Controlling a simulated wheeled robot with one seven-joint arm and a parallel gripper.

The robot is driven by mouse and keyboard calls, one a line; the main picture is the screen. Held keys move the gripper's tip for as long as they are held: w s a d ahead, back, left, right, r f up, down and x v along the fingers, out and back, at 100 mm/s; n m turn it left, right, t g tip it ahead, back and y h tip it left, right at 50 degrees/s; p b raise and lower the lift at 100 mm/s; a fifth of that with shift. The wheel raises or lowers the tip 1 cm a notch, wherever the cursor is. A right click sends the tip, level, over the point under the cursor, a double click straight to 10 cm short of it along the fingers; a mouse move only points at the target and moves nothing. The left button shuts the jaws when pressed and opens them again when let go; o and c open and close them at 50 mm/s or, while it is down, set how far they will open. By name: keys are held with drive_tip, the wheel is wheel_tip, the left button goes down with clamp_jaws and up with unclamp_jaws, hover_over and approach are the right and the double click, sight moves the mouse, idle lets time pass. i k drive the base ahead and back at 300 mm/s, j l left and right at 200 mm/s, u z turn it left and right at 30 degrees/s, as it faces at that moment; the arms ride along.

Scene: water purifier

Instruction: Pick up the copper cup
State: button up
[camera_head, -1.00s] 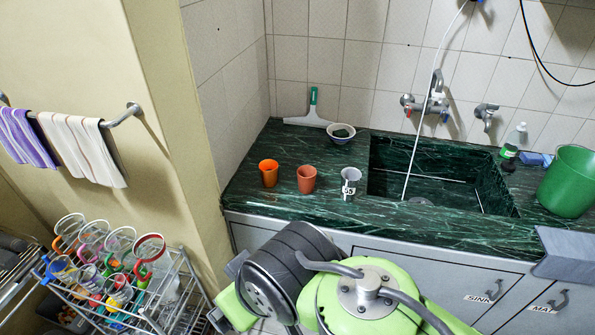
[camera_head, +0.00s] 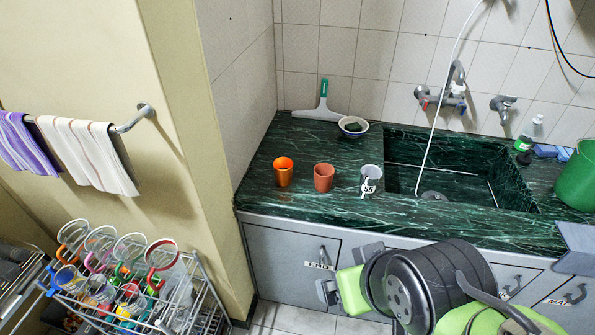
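Two cups on the green marble counter (camera_head: 300,203) have a coppery colour. A bright orange cup (camera_head: 283,173) stands upright on the left. A duller reddish-brown cup (camera_head: 324,178) stands upright just right of it, apart from it. I cannot tell for sure from colour which is the copper one. My green and black arm is at the lower right, in front of the cabinets and clear of both cups. Small grey parts show at its left end, but I cannot make out the fingertips or whether they are open. Nothing is seen held.
A grey cup with a label (camera_head: 371,182) stands right of the reddish-brown cup. Behind are a bowl (camera_head: 353,127) and a squeegee (camera_head: 320,110). The sink (camera_head: 463,165) lies to the right, with a green bucket (camera_head: 577,175) beyond. A wire rack (camera_head: 190,292) holds colourful items at lower left.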

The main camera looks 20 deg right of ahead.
sight(283, 166)
drive_tip(key=z, duration=2.35)
drive_tip(key=u, duration=2.35)
drive_tip(key=i+j+u, duration=0.1)
drive_tip(key=i+u, duration=0.75)
